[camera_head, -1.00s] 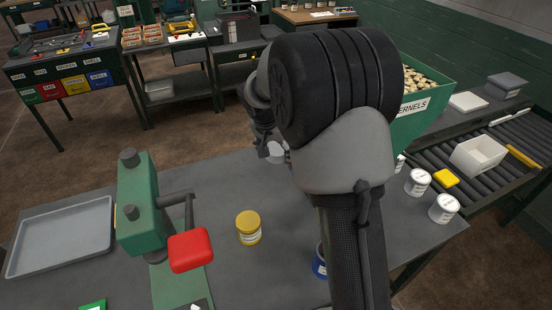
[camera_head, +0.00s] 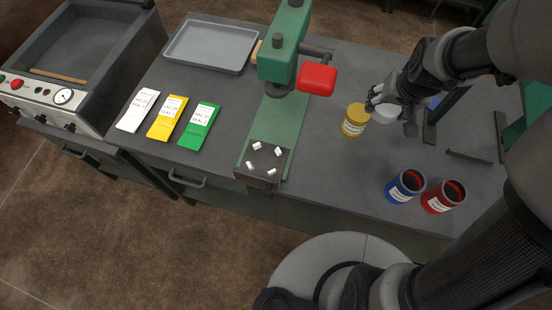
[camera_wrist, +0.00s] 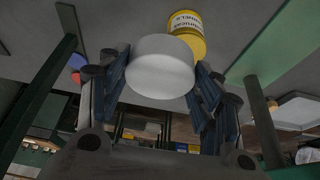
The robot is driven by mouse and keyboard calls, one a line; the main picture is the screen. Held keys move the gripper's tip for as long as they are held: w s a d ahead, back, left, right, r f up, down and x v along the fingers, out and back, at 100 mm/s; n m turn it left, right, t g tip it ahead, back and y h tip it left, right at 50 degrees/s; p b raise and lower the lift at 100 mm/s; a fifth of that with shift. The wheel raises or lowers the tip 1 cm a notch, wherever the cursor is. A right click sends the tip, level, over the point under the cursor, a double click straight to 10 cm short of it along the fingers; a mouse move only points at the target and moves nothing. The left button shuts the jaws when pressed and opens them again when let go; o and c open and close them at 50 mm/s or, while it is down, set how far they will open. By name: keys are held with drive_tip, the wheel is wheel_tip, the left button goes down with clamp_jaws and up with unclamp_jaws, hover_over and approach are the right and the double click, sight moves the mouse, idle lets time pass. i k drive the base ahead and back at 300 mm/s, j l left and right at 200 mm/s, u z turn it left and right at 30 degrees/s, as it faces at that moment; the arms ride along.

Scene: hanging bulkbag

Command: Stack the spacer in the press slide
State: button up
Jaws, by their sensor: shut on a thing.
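My gripper (camera_head: 392,110) is shut on a short white cylinder, which I take for the spacer (camera_wrist: 160,68). In the head view the spacer (camera_head: 384,115) is partly hidden by the fingers, just right of the yellow tin. The green press (camera_head: 284,45) with its red-padded handle (camera_head: 316,79) stands left of my gripper. Its green slide (camera_head: 272,120) runs toward the table's front edge. At the slide's near end is a dark block (camera_head: 262,164) with several small white pieces on top.
A yellow tin (camera_head: 354,120) stands close beside the gripper. Blue (camera_head: 405,187) and red (camera_head: 443,197) open tins stand at the front right. Packets (camera_head: 167,118) and a grey tray (camera_head: 211,46) lie left of the press. The table between the press and yellow tin is clear.

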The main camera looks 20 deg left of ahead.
sight(264, 160)
drive_tip(key=k+l+u, duration=0.15)
drive_tip(key=u, duration=0.25)
drive_tip(key=k+u, duration=0.4)
drive_tip(key=u, duration=0.95)
